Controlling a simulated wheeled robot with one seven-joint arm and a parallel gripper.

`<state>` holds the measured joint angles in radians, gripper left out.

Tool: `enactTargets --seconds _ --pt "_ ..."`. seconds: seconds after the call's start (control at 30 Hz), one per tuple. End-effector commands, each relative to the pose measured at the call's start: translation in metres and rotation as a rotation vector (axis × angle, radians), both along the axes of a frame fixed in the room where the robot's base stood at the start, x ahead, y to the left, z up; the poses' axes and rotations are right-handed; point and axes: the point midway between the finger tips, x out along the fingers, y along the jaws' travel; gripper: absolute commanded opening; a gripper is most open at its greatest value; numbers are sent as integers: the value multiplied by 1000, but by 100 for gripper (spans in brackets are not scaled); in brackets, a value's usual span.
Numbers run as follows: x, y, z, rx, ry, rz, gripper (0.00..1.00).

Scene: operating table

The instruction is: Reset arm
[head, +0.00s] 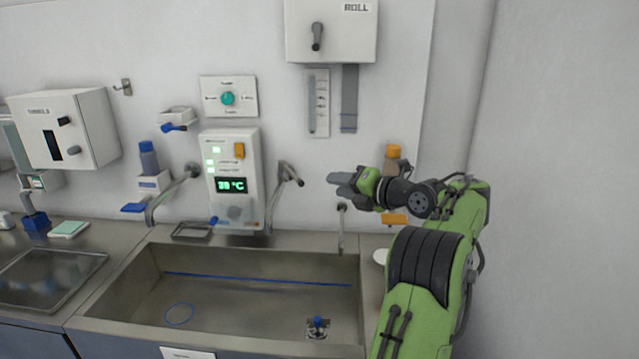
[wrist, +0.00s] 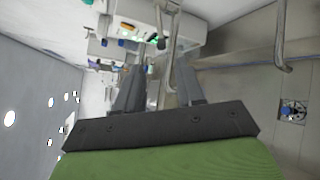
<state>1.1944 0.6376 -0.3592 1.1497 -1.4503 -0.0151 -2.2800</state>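My green arm rises at the right in the head view and bends to the left. My gripper (head: 338,184) points left, in front of the wall and above the right end of the sink (head: 250,262). In the wrist view the two dark fingers of my gripper (wrist: 160,90) stand apart with a gap between them. Nothing is held between them. A metal faucet (wrist: 172,50) shows beyond the fingertips.
A control panel (head: 231,180) with a green temperature display hangs above the sink. Curved faucets (head: 172,190) stand along its back edge. An orange-capped bottle (head: 393,157) is behind my arm. A roll dispenser (head: 331,28) hangs above. The sink basin is mostly empty.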

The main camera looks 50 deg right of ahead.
Motion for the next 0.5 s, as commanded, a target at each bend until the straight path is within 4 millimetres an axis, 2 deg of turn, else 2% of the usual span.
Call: enactTargets --seconds 0.27,0.33,0.37,0.43,0.47,0.5 --pt "1 1 1 4 0 0 38" --pt "11 14 9 49 8 -7 38" --pt "19 24 15 94 18 -16 38" --pt "40 65 33 258 54 -51 38" --pt "49 88 40 351 78 -74 38" --pt "57 123 47 484 116 -112 38"
